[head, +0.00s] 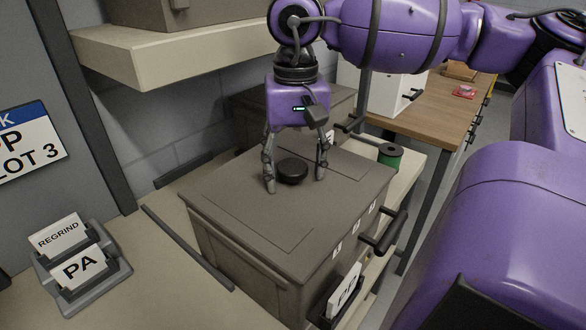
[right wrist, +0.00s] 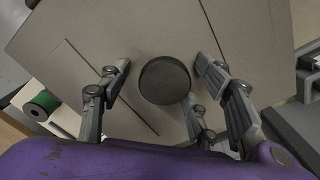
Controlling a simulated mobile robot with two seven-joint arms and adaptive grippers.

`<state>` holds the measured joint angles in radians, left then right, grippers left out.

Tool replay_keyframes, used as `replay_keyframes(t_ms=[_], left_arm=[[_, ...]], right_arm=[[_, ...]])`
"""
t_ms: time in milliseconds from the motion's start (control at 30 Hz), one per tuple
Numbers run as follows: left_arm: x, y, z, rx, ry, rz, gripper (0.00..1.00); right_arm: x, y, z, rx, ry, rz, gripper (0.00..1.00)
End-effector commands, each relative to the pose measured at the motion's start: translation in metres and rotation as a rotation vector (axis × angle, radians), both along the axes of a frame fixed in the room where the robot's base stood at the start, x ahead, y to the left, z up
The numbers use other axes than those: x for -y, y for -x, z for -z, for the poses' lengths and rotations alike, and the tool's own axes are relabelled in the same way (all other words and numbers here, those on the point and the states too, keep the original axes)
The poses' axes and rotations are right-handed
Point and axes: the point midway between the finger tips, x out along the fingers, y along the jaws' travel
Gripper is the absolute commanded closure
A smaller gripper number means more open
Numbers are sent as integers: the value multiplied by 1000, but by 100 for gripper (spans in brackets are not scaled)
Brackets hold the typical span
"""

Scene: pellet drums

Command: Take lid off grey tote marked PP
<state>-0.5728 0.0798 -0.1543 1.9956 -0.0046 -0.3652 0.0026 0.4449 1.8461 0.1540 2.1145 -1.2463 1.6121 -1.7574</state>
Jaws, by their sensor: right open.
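The grey tote (head: 245,268) stands on a light shelf, with a card in a holder (head: 345,290) on its front whose letters are only partly readable. Its flat grey lid (head: 240,205) is on, with a round black knob (head: 292,170) on top. My right gripper (head: 295,185) points down over the lid with its fingers open on either side of the knob, not closed on it. In the right wrist view the knob (right wrist: 165,80) sits between the spread fingers, with gaps around it. My left gripper is not in view.
A card stand reading REGRIND and PA (head: 75,262) is at the left. Another grey tote (head: 260,105) stands behind. A green spool (head: 390,155) is to the right. A beige shelf (head: 180,50) overhangs at upper left, near my right arm.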

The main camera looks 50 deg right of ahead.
Motion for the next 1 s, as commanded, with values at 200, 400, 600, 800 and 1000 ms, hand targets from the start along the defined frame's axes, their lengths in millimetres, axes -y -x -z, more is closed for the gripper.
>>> replay_keyframes(t_ms=[200, 400, 600, 800, 1000], left_arm=[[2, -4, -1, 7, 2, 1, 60], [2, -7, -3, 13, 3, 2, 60], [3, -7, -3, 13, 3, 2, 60], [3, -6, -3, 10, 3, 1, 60], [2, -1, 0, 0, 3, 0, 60]], right_arm=[[0, 0, 1, 0, 0, 0, 45], [0, 0, 0, 0, 0, 0, 72], [0, 0, 0, 0, 0, 0, 97], [0, 0, 0, 1, 1, 0, 97], [0, -1, -21, 4, 1, 0, 97]])
